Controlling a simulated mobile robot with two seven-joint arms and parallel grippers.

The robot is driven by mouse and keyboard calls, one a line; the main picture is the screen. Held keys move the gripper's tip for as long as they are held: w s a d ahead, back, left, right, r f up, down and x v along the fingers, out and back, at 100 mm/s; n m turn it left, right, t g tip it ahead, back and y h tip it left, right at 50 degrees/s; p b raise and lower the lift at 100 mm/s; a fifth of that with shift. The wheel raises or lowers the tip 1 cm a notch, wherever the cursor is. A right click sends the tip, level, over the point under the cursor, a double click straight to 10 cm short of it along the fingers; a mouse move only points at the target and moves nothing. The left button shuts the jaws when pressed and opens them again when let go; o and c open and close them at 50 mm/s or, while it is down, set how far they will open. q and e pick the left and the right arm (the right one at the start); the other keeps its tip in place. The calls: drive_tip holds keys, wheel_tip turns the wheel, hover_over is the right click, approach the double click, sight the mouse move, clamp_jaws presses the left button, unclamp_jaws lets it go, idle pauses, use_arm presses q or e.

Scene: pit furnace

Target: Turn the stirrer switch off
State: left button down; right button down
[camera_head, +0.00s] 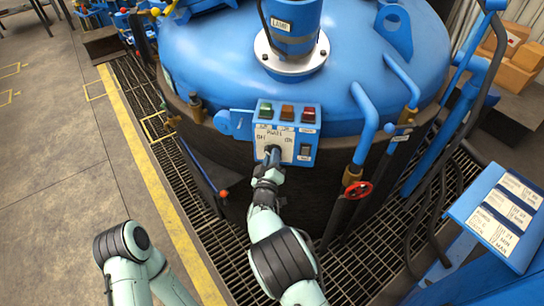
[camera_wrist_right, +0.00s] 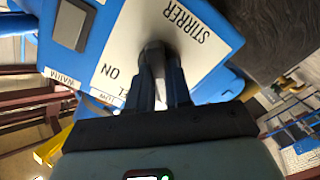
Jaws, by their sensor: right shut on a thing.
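The control box (camera_head: 305,152) is blue with a white plate and is mounted on the front of the blue vessel. Its plate (camera_wrist_right: 118,66) shows the words STIRRER and ON in the wrist view. The dark stirrer switch (camera_wrist_right: 153,52) stands out from this plate, between OFF and ON labels in the head view. My right gripper (camera_head: 271,163) is at the switch, and in the wrist view its fingers (camera_wrist_right: 164,80) are shut on it. The fingers partly hide the switch, so I cannot tell its setting. My left arm shows at lower left, but its gripper is out of view.
Green, brown and red indicators (camera_head: 287,112) top the box, and a dark rocker (camera_head: 305,150) sits at its right. A red valve wheel (camera_head: 357,190) and blue pipes stand to the right. A labelled blue panel (camera_head: 500,215) is at far right. Grating (camera_head: 190,205) surrounds the vessel.

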idle(0.5)
drive_tip(key=c, duration=1)
unclamp_jaws()
drive_tip(key=shift+c, duration=0.2)
drive_tip(key=shift+s, duration=0.1)
drive_tip(key=s+a+b, duration=0.1)
drive_tip(key=s+a, duration=0.1)
drive_tip(key=s, duration=1.1)
drive_tip(key=shift+d, duration=0.1)
